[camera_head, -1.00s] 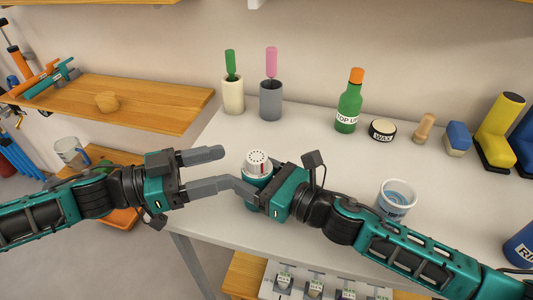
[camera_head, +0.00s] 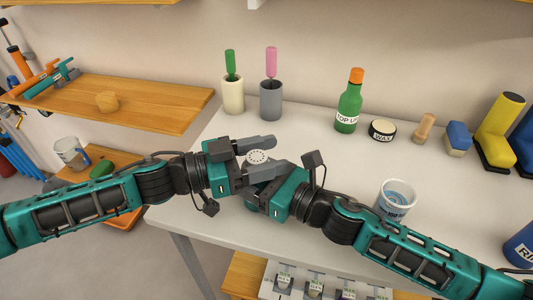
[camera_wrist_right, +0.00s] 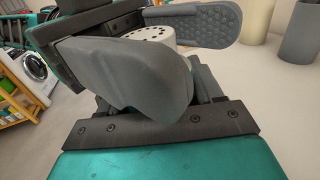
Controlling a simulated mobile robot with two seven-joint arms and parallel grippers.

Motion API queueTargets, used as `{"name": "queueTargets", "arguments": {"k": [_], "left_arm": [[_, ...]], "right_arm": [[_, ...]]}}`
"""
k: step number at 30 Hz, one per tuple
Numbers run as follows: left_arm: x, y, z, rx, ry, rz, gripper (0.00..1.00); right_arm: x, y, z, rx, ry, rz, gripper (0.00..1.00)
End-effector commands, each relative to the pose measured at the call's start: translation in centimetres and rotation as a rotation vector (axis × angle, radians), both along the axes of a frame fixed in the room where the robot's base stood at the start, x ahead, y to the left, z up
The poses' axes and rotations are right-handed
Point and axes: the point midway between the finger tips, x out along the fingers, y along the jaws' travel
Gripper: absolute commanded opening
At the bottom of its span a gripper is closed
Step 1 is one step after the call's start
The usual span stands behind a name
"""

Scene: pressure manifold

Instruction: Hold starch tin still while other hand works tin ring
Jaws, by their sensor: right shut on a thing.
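The starch tin (camera_head: 249,204) is a teal can with a white, hole-dotted top (camera_head: 257,157). It stands upright near the table's left front edge, with its body mostly hidden by my grippers. My right gripper (camera_head: 263,194) is shut on the tin's body from the right. My left gripper (camera_head: 279,156) reaches in from the left, above the right one, with its fingers apart on either side of the white top. In the right wrist view the white top (camera_wrist_right: 152,35) shows between the left fingers; contact is unclear. The ring cannot be told apart from the top.
Behind are a cream holder (camera_head: 233,98), a grey holder (camera_head: 271,102), a green bottle (camera_head: 347,111) and a wax tin (camera_head: 382,131). The table's middle behind the tin is clear.

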Motion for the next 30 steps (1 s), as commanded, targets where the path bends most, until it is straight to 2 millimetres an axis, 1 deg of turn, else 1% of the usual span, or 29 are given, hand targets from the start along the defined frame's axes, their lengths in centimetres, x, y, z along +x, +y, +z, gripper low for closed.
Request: {"name": "queueTargets", "arguments": {"k": [1,2,14,23,30], "left_arm": [[-0.01,0.02,0.00,0.000,0.000,0.000,0.54],[-0.01,0.02,0.00,0.000,0.000,0.000,0.51],[-0.01,0.04,0.00,0.000,0.000,0.000,0.12],[0.01,-0.03,0.03,0.000,-0.003,-0.038,0.12],[-0.18,-0.12,0.06,0.000,-0.004,-0.177,0.12]], "right_arm": [[0.01,-0.02,-0.03,-0.001,0.001,-0.001,0.32],[0.01,-0.02,-0.03,-0.001,0.001,-0.001,0.32],[0.01,-0.02,-0.03,-0.001,0.001,-0.001,0.32],[0.02,-0.03,-0.03,-0.001,0.001,-0.001,0.32],[0.01,-0.01,-0.02,0.000,0.000,0.000,0.32]]}}
